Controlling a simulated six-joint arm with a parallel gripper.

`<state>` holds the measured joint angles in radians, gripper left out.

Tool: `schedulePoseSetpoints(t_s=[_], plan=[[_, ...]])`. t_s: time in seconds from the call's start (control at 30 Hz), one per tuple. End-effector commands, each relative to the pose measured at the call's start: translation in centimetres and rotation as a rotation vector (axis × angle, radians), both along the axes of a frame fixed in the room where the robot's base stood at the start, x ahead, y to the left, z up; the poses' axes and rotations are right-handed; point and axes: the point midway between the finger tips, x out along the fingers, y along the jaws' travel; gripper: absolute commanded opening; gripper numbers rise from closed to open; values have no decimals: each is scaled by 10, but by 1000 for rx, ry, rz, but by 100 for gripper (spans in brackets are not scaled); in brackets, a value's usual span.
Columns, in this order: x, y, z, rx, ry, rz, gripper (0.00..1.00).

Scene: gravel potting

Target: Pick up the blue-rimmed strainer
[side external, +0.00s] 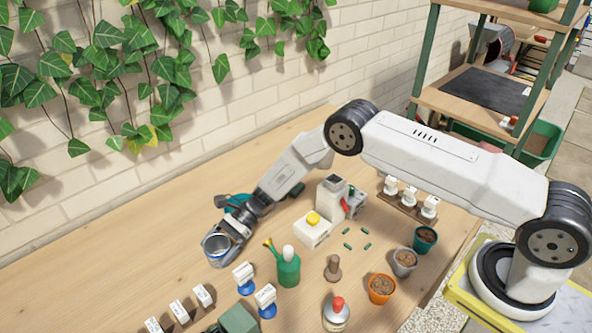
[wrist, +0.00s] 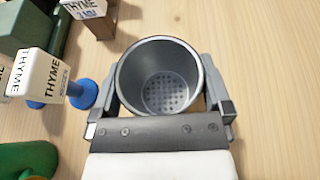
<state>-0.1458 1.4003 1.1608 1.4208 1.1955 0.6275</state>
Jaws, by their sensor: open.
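The strainer (side external: 216,251) is a short round cup near the left part of the wooden table, with a bluish rim in the side external view. In the wrist view the strainer (wrist: 165,90) looks grey, and I see down into its perforated bottom. My gripper (side external: 224,238) is low at the strainer. In the wrist view my gripper (wrist: 158,75) is open, with one finger on each side of the strainer. I cannot tell whether the fingers touch its wall.
White THYME labels on blue stands (wrist: 80,92) are close to the left finger. A dark green block (side external: 238,319) is at the front. Bare table lies left of the strainer.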

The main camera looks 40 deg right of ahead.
Motion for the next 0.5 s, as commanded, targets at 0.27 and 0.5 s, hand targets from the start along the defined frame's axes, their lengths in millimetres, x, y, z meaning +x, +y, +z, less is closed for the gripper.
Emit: schedulePoseSetpoints(t_s=[0.27, 0.5], plan=[[0, 0, 0, 0, 0, 0, 49], [0, 0, 0, 0, -1, 0, 31]])
